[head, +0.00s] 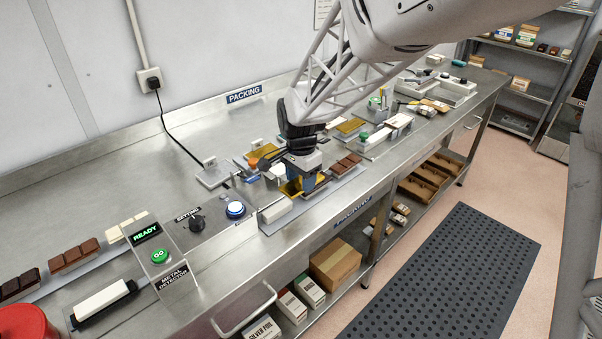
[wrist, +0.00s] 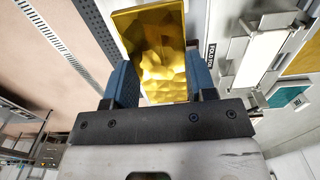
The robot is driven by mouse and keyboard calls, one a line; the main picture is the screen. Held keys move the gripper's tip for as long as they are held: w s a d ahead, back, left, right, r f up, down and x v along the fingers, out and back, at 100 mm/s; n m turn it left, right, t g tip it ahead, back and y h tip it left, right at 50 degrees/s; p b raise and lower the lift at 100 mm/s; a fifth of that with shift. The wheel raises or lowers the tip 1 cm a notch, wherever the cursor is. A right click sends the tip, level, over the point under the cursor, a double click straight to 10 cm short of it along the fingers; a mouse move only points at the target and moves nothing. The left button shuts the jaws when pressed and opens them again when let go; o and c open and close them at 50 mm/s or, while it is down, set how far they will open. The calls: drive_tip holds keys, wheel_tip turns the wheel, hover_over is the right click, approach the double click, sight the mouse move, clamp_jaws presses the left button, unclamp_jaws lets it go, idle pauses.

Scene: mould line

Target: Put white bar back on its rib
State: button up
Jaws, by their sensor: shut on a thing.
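My gripper (head: 305,183) is over the middle of the bench in the head view. In the wrist view its blue fingers (wrist: 162,82) are shut on a shiny gold piece (wrist: 158,45), foil or a foil-wrapped bar; I cannot tell which. One white bar (head: 102,297) lies along a black base at the front left. Another white bar (head: 276,210) sits on a grey strip just left of my gripper. A white bar on a grey holder (wrist: 252,58) also shows in the wrist view. I cannot tell which bar or rib the task names.
Brown chocolate bars (head: 346,164) lie right of my gripper, and more (head: 74,254) lie at the left. A red container (head: 24,323) is at the front left corner.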

drive_tip(key=shift+a, duration=0.1)
drive_tip(key=r, duration=0.2)
hover_over(275, 208)
drive_tip(key=shift+f, duration=0.25)
idle(0.4)
drive_tip(key=shift+f, duration=0.2)
drive_tip(key=shift+f, duration=2.95)
drive_tip(key=shift+f, duration=0.25)
idle(0.6)
drive_tip(key=o, duration=1.1)
drive_tip(key=shift+c, duration=0.2)
drive_tip(key=shift+r, duration=0.1)
